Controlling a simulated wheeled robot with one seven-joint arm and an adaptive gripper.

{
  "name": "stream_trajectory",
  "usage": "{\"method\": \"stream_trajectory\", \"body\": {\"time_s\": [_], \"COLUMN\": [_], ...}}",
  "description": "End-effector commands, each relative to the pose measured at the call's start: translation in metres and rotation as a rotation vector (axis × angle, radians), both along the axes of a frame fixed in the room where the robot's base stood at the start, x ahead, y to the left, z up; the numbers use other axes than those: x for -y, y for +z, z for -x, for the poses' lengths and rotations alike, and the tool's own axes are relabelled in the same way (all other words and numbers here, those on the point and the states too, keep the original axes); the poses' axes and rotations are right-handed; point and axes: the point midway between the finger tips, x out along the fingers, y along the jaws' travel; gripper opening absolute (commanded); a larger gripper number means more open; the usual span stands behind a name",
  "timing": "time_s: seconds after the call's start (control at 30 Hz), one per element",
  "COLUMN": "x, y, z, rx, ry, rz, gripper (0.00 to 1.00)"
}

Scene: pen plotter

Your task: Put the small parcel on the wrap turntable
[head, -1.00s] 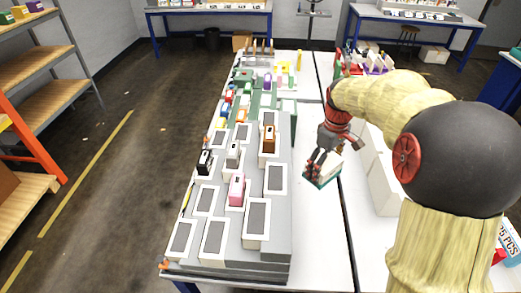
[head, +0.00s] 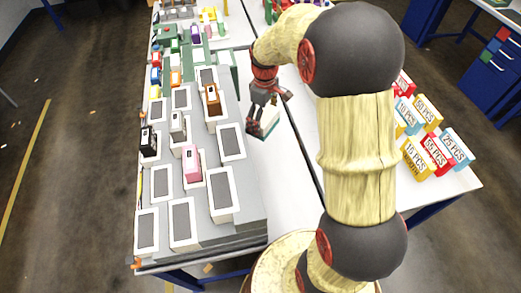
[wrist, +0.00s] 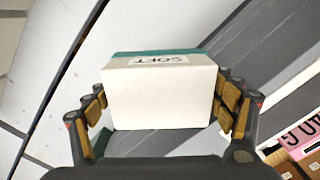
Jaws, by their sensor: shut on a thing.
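My gripper (head: 261,116) is shut on a small white box with a teal-green side (head: 268,127), held above the white tabletop just right of the grey stepped rack. In the wrist view the white box (wrist: 158,97) sits between both fingers. A label on its teal-edged face appears upside down and seems to read SOFT. I cannot tell for certain that this is the small parcel. I cannot make out a wrap turntable in either view.
The grey rack (head: 249,204) bears several white-framed pads and small coloured blocks, including a pink one (head: 191,163) and an orange-brown one (head: 212,100). Numbered boxes (head: 436,153) stand on the right table. A bare white strip (head: 283,180) runs beside the rack.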

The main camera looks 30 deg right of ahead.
Motion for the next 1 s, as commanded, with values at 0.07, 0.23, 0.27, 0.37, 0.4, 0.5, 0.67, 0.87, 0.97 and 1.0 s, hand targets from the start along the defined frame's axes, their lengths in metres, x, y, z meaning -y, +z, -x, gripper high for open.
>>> {"method": "stream_trajectory", "body": {"time_s": [0.07, 0.23, 0.27, 0.37, 0.4, 0.5, 0.67, 0.87, 0.97, 1.0], "x": [0.0, 0.0, 0.0, 0.0, 0.0, 0.0, 0.0, 0.0, 0.0, 0.0], "y": [-0.023, -0.065, -0.072, -0.095, -0.102, -0.117, -0.126, -0.147, -0.165, -0.172], "z": [0.001, 0.001, 0.001, 0.0, 0.0, 0.0, -0.001, 0.0, 0.001, 0.0], "rx": [-0.003, -0.003, -0.003, -0.001, -0.001, -0.001, 0.001, -0.001, -0.003, -0.001], "ry": [0.0, 0.0, 0.0, 0.0, 0.0, 0.0, 0.0, 0.0, 0.0, 0.0], "rz": [-0.001, -0.001, -0.001, 0.0, 0.0, 0.0, 0.0, 0.0, -0.001, 0.0], "gripper": [0.48, 0.48, 0.48, 0.48, 0.48, 0.48, 0.48, 0.48, 0.48, 0.48]}}
